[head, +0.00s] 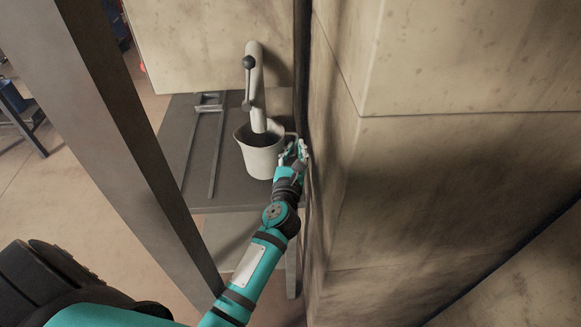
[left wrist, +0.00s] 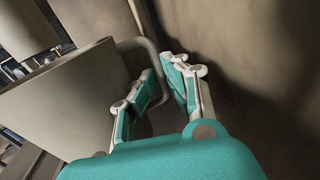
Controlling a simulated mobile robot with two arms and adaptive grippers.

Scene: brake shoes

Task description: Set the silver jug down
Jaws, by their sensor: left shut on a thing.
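The silver jug (head: 261,161) is upright in the head view, below the spout of a pale tap (head: 257,92). Its top is open and its inside looks dark. My left gripper (head: 297,153) is at the jug's right side, shut on its handle. In the left wrist view the jug's pale wall (left wrist: 75,100) fills the left, and the curved handle (left wrist: 140,44) runs between the fingers of my left gripper (left wrist: 160,88). I cannot tell whether the jug's base touches the shelf below. My right gripper is not in view.
A dark shelf (head: 205,185) with a metal rail frame (head: 216,150) lies under the tap. A large stained block wall (head: 430,180) stands close on the right. A grey post (head: 120,130) slants across the left. The floor (head: 40,200) beyond it is partly clear.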

